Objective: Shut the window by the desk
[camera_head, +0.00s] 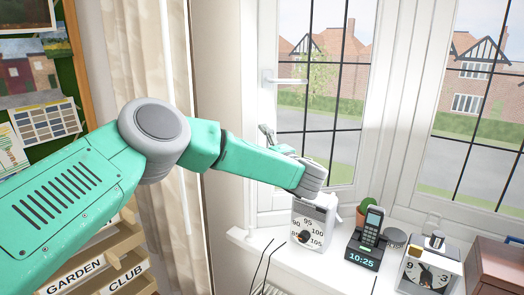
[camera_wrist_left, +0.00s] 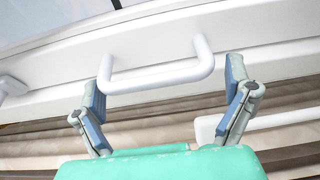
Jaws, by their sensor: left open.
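The window (camera_head: 320,90) has a white frame and dark glazing bars. A white lever handle (camera_head: 283,80) is on its left frame member. I cannot tell how far the window is open. My left arm reaches across to it, and my left gripper (camera_head: 268,137) is at the lower left of the pane, below the lever. In the left wrist view, a white U-shaped pull handle (camera_wrist_left: 160,78) lies between the two parted fingers of my left gripper (camera_wrist_left: 166,86). Neither finger clearly presses on it. The pull handle is hidden in the head view. My right gripper is not in view.
On the sill (camera_head: 290,262) stand a white dial scale (camera_head: 309,226), a cactus (camera_head: 364,212), a phone on a clock dock (camera_head: 368,240) and a white clock (camera_head: 430,272). A brown box (camera_head: 497,265) is at the right. A curtain (camera_head: 160,70) hangs left of the window.

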